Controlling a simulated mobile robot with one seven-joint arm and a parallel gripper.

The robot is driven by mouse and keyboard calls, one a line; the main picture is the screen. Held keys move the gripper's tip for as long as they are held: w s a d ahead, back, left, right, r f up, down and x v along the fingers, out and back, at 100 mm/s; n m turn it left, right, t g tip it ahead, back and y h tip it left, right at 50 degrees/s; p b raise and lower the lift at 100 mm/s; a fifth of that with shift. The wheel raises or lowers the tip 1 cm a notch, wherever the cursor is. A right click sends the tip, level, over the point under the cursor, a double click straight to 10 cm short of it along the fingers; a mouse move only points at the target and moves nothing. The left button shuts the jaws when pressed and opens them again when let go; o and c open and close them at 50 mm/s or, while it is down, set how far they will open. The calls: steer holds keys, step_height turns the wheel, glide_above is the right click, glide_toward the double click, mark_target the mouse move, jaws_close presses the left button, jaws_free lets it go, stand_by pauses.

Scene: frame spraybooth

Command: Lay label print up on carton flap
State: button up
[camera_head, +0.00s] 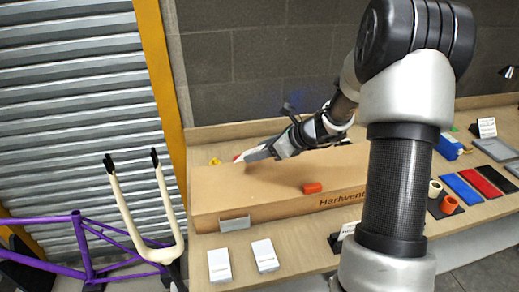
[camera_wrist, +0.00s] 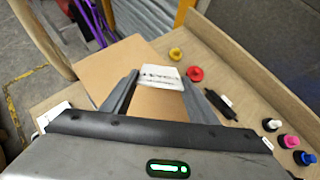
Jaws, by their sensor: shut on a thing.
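My gripper (camera_head: 250,156) is over the left end of the long brown carton (camera_head: 262,196). In the wrist view my gripper (camera_wrist: 161,78) is shut on a small white label (camera_wrist: 163,73) between its fingertips. Dark print shows on the label's face turned to the wrist camera. In the head view the label is mostly hidden by the fingers. Brown cardboard (camera_wrist: 112,72) of the carton lies below and beside the label. I cannot tell whether the label touches it, or where the flap's edge is.
A red-orange block (camera_head: 312,188) sits on the carton. A purple bike frame (camera_head: 85,245) stands left.

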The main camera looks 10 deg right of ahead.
steer(key=shift+f+b, duration=2.05)
steer(key=shift+f, duration=0.95)
steer(key=o, duration=1.1)
steer(key=p+v, duration=0.1)
steer(key=v, duration=1.6)
steer(key=shift+s+r, duration=0.1)
steer(key=shift+r, duration=0.15)
